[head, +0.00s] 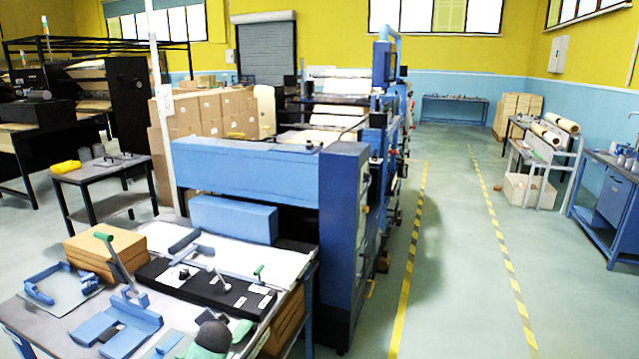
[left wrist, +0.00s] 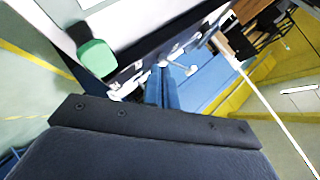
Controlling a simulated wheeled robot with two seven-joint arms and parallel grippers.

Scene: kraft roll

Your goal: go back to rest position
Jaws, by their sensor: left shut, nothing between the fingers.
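My left gripper (left wrist: 150,120) shows in the left wrist view as a dark body with a bolted bar across the bottom of the picture. It is shut and empty, and its fingertips are hard to make out. A green rounded piece (left wrist: 97,57) lies beyond it at the upper left, with no visible contact. Neither arm shows in the head view, and my right gripper is in no view. The worktable (head: 32,318) stands at the lower left of the head view. It carries a black bar fixture (head: 205,287) with levers and a blue bracket (head: 118,325).
A blue machine (head: 245,170) stands right behind the table. Brown boxes (head: 105,255) and a dark rounded item with green parts (head: 212,335) sit on the table. A small side table (head: 100,170) is at the left. The floor right of the machine is clear, with yellow-black stripes (head: 412,250).

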